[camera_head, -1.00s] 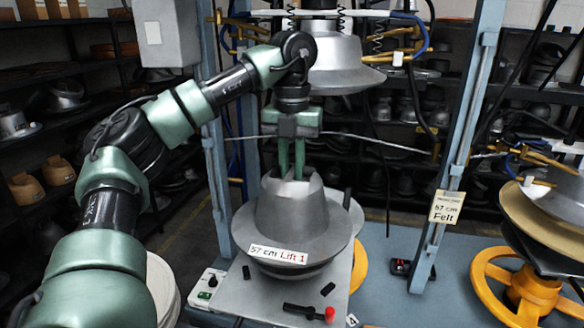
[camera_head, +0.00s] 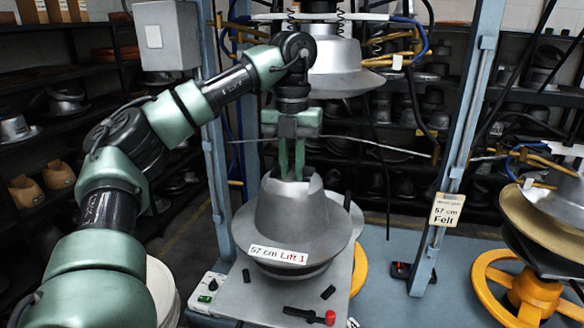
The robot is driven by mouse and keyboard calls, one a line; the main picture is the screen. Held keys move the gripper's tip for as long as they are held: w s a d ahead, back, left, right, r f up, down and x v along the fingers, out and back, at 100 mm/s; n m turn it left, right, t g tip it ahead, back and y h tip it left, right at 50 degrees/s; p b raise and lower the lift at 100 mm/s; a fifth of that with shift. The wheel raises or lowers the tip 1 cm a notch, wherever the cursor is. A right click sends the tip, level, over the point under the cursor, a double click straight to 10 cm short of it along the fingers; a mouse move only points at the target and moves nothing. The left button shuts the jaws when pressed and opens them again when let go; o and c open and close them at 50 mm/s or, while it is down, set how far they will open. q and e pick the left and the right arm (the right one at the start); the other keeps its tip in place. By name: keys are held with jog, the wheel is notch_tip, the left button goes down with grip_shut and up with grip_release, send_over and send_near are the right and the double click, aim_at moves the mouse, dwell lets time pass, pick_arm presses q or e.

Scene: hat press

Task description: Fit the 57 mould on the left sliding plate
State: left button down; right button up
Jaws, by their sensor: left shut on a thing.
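The grey metal 57 mould (camera_head: 296,215), labelled "57 cm Lift 1", sits upright on or just above the left sliding plate (camera_head: 240,297); a gap under it cannot be made out. My left gripper (camera_head: 292,175) comes down from above, its green fingers shut on the mould at its open top. The fingertips are hidden inside the rim. My right gripper is not in view.
A metal upper mould (camera_head: 340,72) hangs in the press above and behind my left gripper. Two dark pins and a red-ended tool (camera_head: 328,317) lie on the plate's front. A switch box (camera_head: 208,288) is at left. A blue post (camera_head: 450,170) stands at right.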

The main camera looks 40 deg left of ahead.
pick_arm(q)
jog(key=shift+f+b, duration=0.7)
jog(key=shift+f, duration=0.2)
jog(key=shift+d+f, duration=0.1)
jog(key=shift+f, duration=0.25)
jog(key=shift+f+b, duration=0.15)
jog(key=shift+b, duration=0.25)
jog(key=shift+w+f+b, duration=0.1)
jog(key=shift+f+b, duration=0.55)
jog(key=shift+f, duration=0.65)
dwell(0.3)
jog(key=shift+f+b, duration=0.6)
dwell(0.3)
